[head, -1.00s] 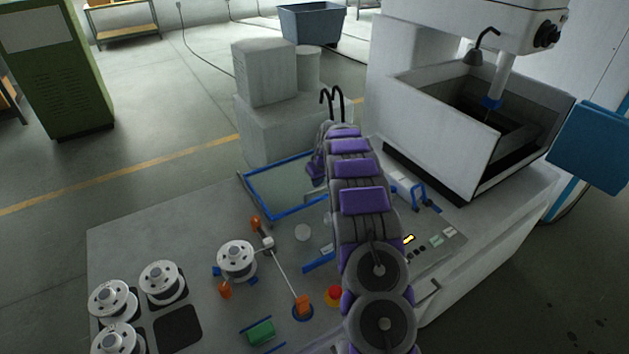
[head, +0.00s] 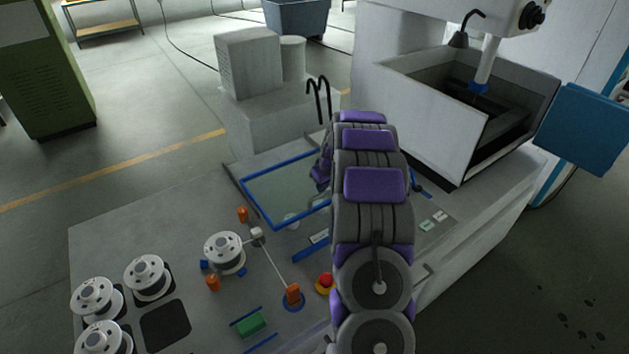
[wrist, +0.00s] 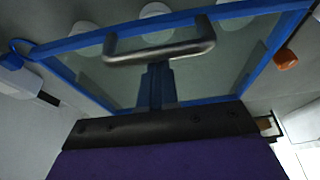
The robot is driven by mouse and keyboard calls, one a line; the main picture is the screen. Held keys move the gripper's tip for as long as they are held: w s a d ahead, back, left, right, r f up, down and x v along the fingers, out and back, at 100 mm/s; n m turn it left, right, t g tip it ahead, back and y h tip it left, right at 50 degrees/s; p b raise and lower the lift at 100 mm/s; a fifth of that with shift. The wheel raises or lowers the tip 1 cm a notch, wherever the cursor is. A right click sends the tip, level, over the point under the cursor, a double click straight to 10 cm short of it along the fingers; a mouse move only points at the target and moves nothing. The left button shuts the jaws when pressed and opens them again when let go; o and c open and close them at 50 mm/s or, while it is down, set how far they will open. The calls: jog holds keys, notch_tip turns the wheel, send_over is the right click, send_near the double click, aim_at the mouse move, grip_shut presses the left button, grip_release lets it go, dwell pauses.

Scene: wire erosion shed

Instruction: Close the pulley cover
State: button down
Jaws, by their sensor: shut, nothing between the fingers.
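The pulley cover (head: 254,205) is a clear panel in a blue frame, tilted near the middle of the machine table in the head view. The wrist view shows its glass (wrist: 215,75) close in front of me, with pale round shapes behind it. A grey U-shaped bar (wrist: 160,52) crosses in front of the glass. My gripper (wrist: 160,122) shows as a dark edge with purple below it, shut and empty. I cannot tell whether it touches the cover.
White spools (head: 148,277) stand at the left of the table. A red button (head: 325,281), orange guides (head: 293,294) and a taut wire lie in front of the cover. A white box (head: 248,65) stands behind it. The open machine tank (head: 430,115) is at the right.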

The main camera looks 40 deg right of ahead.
jog(key=s+b, duration=0.1)
jog(key=s, duration=1)
jog(key=shift+s+a+f+b, duration=0.15)
jog(key=shift+a+b, duration=0.2)
jog(key=shift+f, duration=0.1)
